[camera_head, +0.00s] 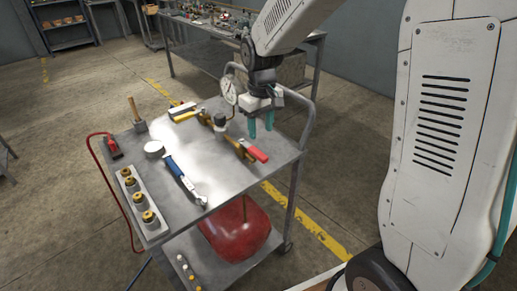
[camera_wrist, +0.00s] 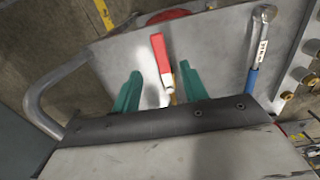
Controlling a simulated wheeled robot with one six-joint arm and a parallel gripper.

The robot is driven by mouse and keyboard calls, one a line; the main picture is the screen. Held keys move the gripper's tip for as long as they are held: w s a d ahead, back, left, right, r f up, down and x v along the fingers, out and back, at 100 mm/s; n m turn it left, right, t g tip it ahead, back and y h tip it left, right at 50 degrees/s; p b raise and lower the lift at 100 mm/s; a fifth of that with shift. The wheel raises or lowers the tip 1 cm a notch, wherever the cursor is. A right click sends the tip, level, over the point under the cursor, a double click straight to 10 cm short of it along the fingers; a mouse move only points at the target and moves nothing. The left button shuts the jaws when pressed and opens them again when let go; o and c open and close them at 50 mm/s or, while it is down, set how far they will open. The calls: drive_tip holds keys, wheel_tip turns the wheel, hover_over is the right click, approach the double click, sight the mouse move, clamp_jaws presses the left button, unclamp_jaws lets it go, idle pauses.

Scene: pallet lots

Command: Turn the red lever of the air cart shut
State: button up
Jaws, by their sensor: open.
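The air cart (camera_head: 215,180) is a grey metal trolley with a flat top. Its red lever (camera_head: 253,150) lies near the right edge of the top, beside a brass valve and pipe (camera_head: 233,141), and looks roughly in line with the pipe. My gripper (camera_head: 261,125) is open, with teal fingers pointing down above the cart top, close to the lever. In the wrist view, the red lever (camera_wrist: 160,52) extends away between and beyond the open fingertips (camera_wrist: 160,86). Nothing is held. Contact between fingers and lever cannot be made out.
A pressure gauge (camera_head: 229,91) stands behind the valve. A red tank (camera_head: 235,230) sits below. The cart's handle rail (camera_head: 309,122) rises at right.

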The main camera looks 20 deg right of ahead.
sight(259, 152)
drive_tip(key=shift+w+a+f, duration=0.15)
drive_tip(key=shift+w+f, duration=0.5)
drive_tip(key=shift+f, duration=0.3)
wheel_tip(259, 152, down, 8)
drive_tip(key=shift+r, duration=0.25)
clamp_jaws()
